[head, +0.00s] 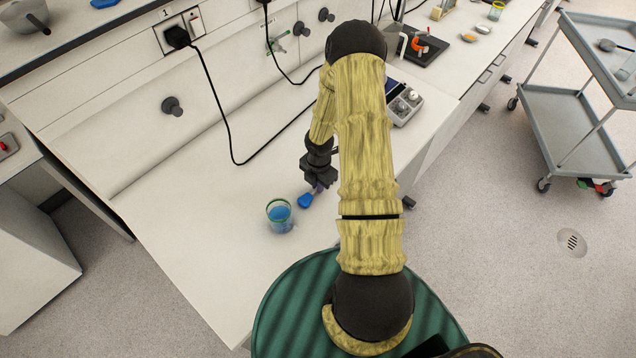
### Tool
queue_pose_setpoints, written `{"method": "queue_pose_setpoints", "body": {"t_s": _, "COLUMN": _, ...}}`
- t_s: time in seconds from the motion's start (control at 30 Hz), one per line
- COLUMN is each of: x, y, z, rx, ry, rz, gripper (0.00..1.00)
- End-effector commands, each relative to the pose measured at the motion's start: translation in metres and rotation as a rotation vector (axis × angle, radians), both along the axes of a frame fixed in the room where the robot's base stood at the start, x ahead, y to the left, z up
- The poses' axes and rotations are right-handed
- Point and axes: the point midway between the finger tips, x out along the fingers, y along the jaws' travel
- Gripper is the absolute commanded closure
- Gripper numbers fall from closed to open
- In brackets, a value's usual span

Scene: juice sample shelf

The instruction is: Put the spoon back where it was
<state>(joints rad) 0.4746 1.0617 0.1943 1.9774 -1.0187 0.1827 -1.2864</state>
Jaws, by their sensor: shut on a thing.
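My gripper (317,184) is shut on a blue spoon (305,201) over the white bench. The spoon's blue end shows below and to the left of the fingers; the rest of it is hidden by the gripper. I cannot tell whether the spoon touches the bench. A clear beaker (279,216) with a green rim and blue contents stands on the bench just left of the spoon, apart from it.
The white bench (205,235) is clear left of the beaker. A black cable (222,115) hangs from a wall socket onto the bench. A grey device (405,103) stands behind my arm. A grey trolley (570,115) stands at the right.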

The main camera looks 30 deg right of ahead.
Motion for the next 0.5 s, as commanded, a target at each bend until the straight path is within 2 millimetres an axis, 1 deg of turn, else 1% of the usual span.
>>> {"method": "queue_pose_setpoints", "body": {"t_s": 0.23, "x": 0.0, "y": -0.0001, "z": -0.0008, "rx": 0.0, "ry": 0.0, "rz": 0.0, "gripper": 1.0}}
{"method": "queue_pose_setpoints", "body": {"t_s": 0.27, "x": 0.0, "y": -0.0001, "z": -0.0009, "rx": 0.0, "ry": 0.0, "rz": 0.0, "gripper": 0.86}}
{"method": "queue_pose_setpoints", "body": {"t_s": 0.3, "x": 0.0, "y": -0.0001, "z": -0.0007, "rx": 0.0, "ry": 0.0, "rz": 0.0, "gripper": 0.79}}
{"method": "queue_pose_setpoints", "body": {"t_s": 0.37, "x": 0.0, "y": -0.0001, "z": -0.0006, "rx": 0.0, "ry": 0.0, "rz": 0.0, "gripper": 0.68}}
{"method": "queue_pose_setpoints", "body": {"t_s": 0.5, "x": 0.0, "y": -0.0001, "z": -0.0005, "rx": 0.0, "ry": 0.0, "rz": 0.0, "gripper": 0.68}}
